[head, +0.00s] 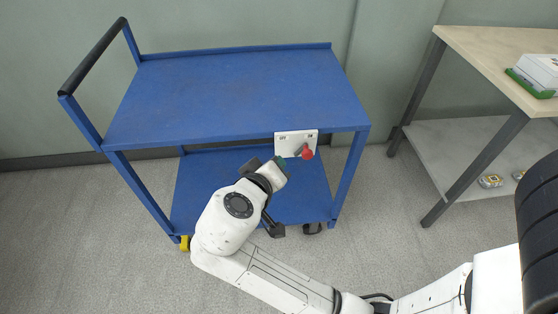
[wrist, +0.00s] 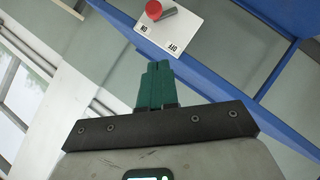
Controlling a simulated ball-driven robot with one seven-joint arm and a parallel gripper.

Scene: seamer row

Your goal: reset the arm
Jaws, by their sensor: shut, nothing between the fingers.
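My gripper (head: 281,162) is in front of the blue cart, just below and left of a white switch plate (head: 296,144) on the edge of its top shelf. In the wrist view my gripper (wrist: 158,70) shows green fingers closed together with nothing between them. The plate carries a lever with a red knob (head: 307,153) and the labels OFF on the left and ON on the right. In the wrist view the red knob (wrist: 153,10) and plate (wrist: 175,30) lie beyond the fingertips, apart from them. The lever leans toward the lower right in the head view.
The blue cart (head: 235,95) has an empty top shelf, a lower shelf and a black handle (head: 95,57) at the left. A workbench (head: 505,55) stands at the right with a white and green box (head: 538,72). Yellow-grey items (head: 490,181) lie on its lower shelf.

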